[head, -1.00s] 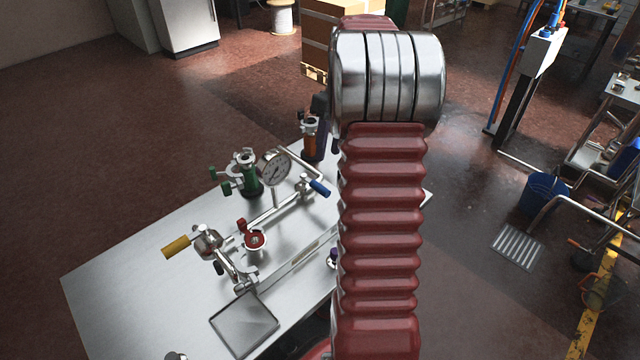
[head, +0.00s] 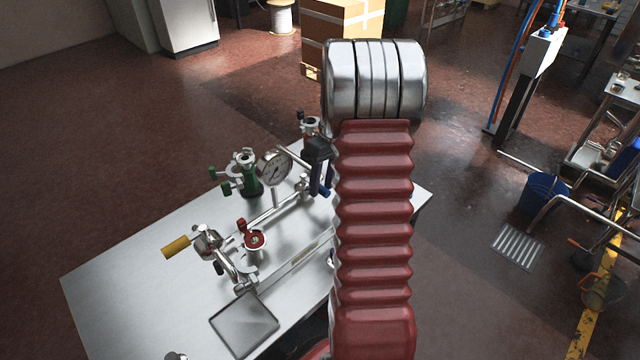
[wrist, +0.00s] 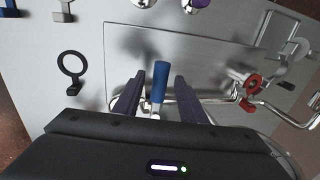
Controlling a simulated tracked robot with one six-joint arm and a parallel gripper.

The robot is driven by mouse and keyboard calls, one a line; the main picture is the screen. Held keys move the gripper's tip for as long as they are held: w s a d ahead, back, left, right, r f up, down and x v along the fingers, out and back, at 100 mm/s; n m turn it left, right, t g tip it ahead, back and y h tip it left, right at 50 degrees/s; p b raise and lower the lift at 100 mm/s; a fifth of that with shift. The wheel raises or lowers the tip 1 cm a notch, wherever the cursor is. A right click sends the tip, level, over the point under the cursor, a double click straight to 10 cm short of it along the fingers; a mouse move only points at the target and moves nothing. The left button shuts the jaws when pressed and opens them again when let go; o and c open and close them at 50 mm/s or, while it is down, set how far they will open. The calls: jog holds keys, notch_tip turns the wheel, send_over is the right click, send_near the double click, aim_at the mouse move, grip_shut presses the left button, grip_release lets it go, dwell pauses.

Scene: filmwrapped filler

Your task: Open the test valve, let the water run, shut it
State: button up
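A steel pipe assembly lies on the metal table (head: 110,275). It carries a blue lever handle (head: 325,193), a yellow lever handle (head: 176,247), a red-handled valve (head: 255,239) and a round pressure gauge (head: 273,168). Which one is the test valve is not labelled. My gripper (head: 318,168) is over the blue handle, which it partly hides in the head view. In the wrist view my gripper (wrist: 159,80) is open, its dark fingers on either side of the blue handle (wrist: 160,82), with gaps visible. The red-handled valve (wrist: 251,86) is to the right there. No running water shows.
A shallow tray (head: 243,325) sits at the table's front edge. Green-handled fittings (head: 245,174) stand behind the pipe. A black ring holder (wrist: 72,64) is left of my gripper in the wrist view. The table's left part is bare.

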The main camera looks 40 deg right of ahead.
grip_shut()
dwell(0.4)
jog(key=shift+a, duration=0.25)
jog(key=shift+w+d, duration=0.1)
